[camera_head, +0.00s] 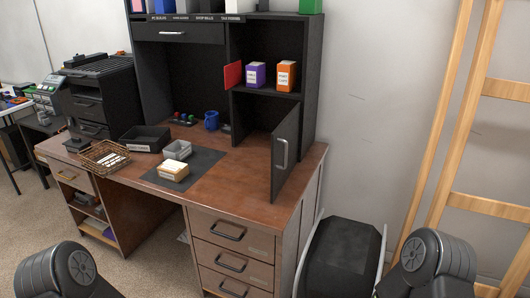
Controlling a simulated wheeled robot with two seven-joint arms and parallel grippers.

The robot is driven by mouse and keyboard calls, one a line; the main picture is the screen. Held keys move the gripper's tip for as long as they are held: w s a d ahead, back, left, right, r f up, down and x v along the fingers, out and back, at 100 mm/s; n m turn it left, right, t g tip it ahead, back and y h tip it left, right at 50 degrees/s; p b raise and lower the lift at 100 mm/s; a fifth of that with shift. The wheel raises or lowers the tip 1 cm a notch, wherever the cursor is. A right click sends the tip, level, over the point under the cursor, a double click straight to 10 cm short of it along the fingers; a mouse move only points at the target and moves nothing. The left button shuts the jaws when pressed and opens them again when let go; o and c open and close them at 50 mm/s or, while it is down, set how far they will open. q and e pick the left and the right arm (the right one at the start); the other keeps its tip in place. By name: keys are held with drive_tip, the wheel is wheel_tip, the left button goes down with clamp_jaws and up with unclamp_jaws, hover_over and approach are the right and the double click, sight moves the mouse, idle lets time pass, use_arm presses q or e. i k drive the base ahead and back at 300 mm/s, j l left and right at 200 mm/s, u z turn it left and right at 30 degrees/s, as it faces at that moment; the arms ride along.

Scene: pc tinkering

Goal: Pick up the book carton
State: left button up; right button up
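I cannot tell for sure which thing is the book carton. A purple carton (256,75) and an orange carton (286,76), both with white labels, stand upright on the right shelf of the black hutch (313,90). A red flat thing (233,76), perhaps a book or panel, stands left of the purple carton. A small tan-and-white box (173,170) lies on the dark mat (203,163) on the desk. Rounded dark parts of my two arms show at the bottom left and bottom right. Neither gripper is in view.
A hutch door (285,152) stands open below the shelf, jutting over the desk (240,172). A wire basket (105,155), black tray (146,139), grey bin (178,150) and blue mug (211,120) are on the desk. A black-seated chair (343,255) and wooden ladder (447,130) are right.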

sight(171, 170)
drive_tip(key=i+j+z, duration=0.3)
drive_tip(key=i+j, duration=0.15)
drive_tip(key=j, duration=0.15)
drive_tip(key=i+j+z, duration=0.35)
drive_tip(key=j, duration=0.3)
drive_tip(key=i+j+z, duration=0.15)
drive_tip(key=j, duration=0.2)
drive_tip(key=i+j+z, duration=0.15)
drive_tip(key=j, duration=0.25)
drive_tip(key=j+z, duration=0.15)
drive_tip(key=j, duration=0.2)
drive_tip(key=i, duration=0.05)
